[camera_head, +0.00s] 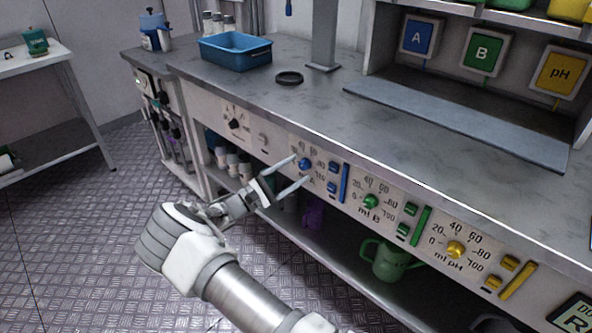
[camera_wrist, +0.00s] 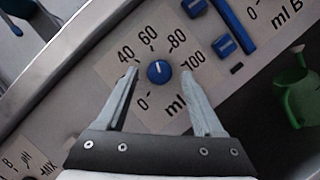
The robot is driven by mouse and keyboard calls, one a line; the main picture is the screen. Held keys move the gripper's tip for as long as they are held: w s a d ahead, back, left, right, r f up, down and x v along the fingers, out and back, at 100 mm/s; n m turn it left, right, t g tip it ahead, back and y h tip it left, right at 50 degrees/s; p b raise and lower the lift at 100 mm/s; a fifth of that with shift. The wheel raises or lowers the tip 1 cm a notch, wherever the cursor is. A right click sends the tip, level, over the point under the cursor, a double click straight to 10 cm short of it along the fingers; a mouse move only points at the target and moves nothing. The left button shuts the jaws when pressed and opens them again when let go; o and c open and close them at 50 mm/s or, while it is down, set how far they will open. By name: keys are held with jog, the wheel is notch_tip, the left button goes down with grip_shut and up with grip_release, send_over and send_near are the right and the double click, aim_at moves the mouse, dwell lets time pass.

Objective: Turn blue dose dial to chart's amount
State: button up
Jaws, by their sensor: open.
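The blue dose dial (camera_head: 304,164) is on the front panel of the counter, with a white scale plate around it. In the wrist view the blue dial (camera_wrist: 158,71) sits between my fingertips, with 40, 60, 80, 100 and 0 readable around it. The left finger covers the place between 0 and 40. A small pale mark shows on the dial, but its exact reading is too small to tell. My gripper (camera_head: 303,168) is open, one finger on each side of the dial; contact cannot be told. A dark sign (camera_head: 577,316) at the lower right edge is cut off, its amounts unreadable.
Blue buttons and a blue bar (camera_head: 345,183) are right of the dial. Green (camera_head: 371,202) and yellow (camera_head: 456,249) dials follow to the right. A black knob (camera_head: 235,124) is to the left. A green watering can (camera_head: 390,262) stands on the shelf below. A blue tray (camera_head: 235,52) is on the counter.

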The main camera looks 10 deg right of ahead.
jog(key=p+v, duration=0.1)
jog(key=v, duration=1.5)
jog(key=shift+a+p, duration=0.3)
jog(key=shift+s, duration=0.1)
